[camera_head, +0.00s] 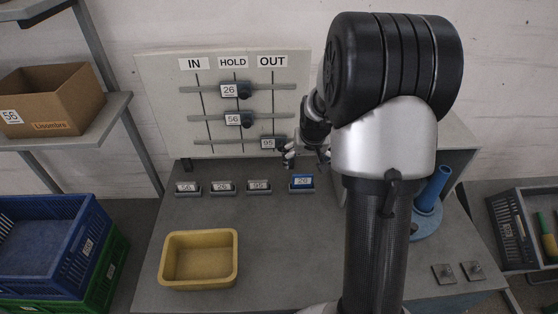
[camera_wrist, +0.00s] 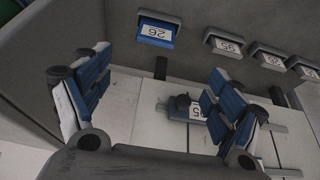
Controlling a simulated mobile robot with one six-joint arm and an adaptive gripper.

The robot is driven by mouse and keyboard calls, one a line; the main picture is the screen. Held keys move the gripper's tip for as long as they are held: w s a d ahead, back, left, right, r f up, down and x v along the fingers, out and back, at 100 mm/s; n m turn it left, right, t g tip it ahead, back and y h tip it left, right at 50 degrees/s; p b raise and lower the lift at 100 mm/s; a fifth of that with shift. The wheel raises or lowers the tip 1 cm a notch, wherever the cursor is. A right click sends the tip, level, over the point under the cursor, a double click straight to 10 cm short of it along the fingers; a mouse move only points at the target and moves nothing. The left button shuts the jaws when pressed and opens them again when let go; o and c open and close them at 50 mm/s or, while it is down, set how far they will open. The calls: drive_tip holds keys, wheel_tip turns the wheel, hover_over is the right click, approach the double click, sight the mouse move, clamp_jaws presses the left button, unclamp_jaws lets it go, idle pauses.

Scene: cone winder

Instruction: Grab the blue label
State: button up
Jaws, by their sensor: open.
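The blue label (camera_head: 302,182) is a small blue holder with a white plate marked 26. It sits on the grey table at the right end of a row of label holders. In the wrist view the blue label (camera_wrist: 157,32) is at the top, beyond and apart from the fingers. My gripper (camera_head: 306,155) is in front of the board's lower right corner, just above the label in the picture. In the wrist view my gripper (camera_wrist: 160,88) is open, with nothing held between its blue-padded fingers.
Three grey label holders (camera_head: 222,187) stand left of the blue one. Behind them is the white board (camera_head: 160,100); its 95 slider (camera_head: 270,143) is close to my gripper. A yellow bin (camera_head: 199,283) is at front left, a blue spindle (camera_head: 432,188) at right. The table's middle is clear.

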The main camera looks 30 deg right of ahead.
sight(303, 177)
drive_tip(key=b+x, duration=0.1)
drive_tip(key=x, duration=0.5)
drive_tip(key=b+x, duration=0.1)
drive_tip(key=x, duration=0.5)
drive_tip(key=b+x, duration=0.2)
drive_tip(key=x, duration=0.3)
drive_tip(key=shift+s+d+f, duration=0.2)
drive_tip(key=shift+d+f, duration=0.2)
drive_tip(key=shift+f, duration=0.05)
drive_tip(key=shift+c, duration=0.2)
drive_tip(key=c, duration=1.1)
